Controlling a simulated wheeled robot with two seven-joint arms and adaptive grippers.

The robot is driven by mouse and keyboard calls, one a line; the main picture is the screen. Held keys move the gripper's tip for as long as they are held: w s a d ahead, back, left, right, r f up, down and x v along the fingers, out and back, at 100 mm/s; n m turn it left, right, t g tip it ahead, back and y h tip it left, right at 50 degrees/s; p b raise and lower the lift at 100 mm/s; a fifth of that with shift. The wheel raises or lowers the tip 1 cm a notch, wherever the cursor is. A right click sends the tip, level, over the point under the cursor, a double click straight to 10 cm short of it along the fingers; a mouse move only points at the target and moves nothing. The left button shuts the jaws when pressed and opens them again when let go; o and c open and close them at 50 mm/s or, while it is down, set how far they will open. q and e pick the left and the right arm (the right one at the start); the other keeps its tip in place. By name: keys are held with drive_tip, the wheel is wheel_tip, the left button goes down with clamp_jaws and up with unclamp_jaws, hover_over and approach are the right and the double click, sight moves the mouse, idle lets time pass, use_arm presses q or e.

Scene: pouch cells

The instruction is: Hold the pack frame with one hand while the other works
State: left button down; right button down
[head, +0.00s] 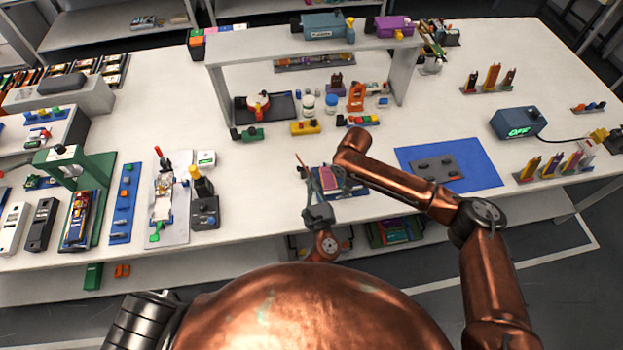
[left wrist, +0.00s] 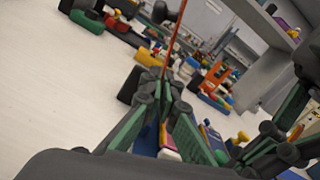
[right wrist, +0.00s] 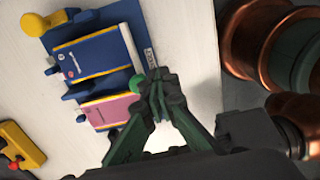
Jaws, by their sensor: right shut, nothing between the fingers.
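The blue pack frame (right wrist: 92,48) lies flat on the bench. In the right wrist view it has yellow end pieces, a blue bay and a bay with a pink pouch cell (right wrist: 108,112). The pink cell also shows in the head view (head: 328,179). My right gripper (right wrist: 158,92) is shut and empty beside the frame's edge; contact is unclear. My left gripper (left wrist: 166,92) is at the frame's left side, its fingers together around the base of a thin orange-red rod (left wrist: 178,35) that sticks out past the tips. Part of the frame is hidden by the grippers.
A blue mat (head: 480,172) with a grey plate (head: 437,168) lies to the right. A shelf (head: 225,88) stands behind, with a yellow block (head: 305,127) in front. Fixtures and a black unit (head: 205,212) stand left. White bench between them is clear.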

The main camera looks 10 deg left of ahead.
drive_tip(key=shift+w+a, duration=0.25)
drive_tip(key=shift+w, duration=0.2)
drive_tip(key=shift+r, duration=0.1)
wheel_tip(320, 180, up, 6)
drive_tip(key=s, duration=0.1)
drive_tip(key=shift+s+d, duration=0.25)
drive_tip(key=shift+d, duration=0.1)
idle(0.4)
use_arm(q)
drive_tip(key=c, duration=2.1)
unclamp_jaws()
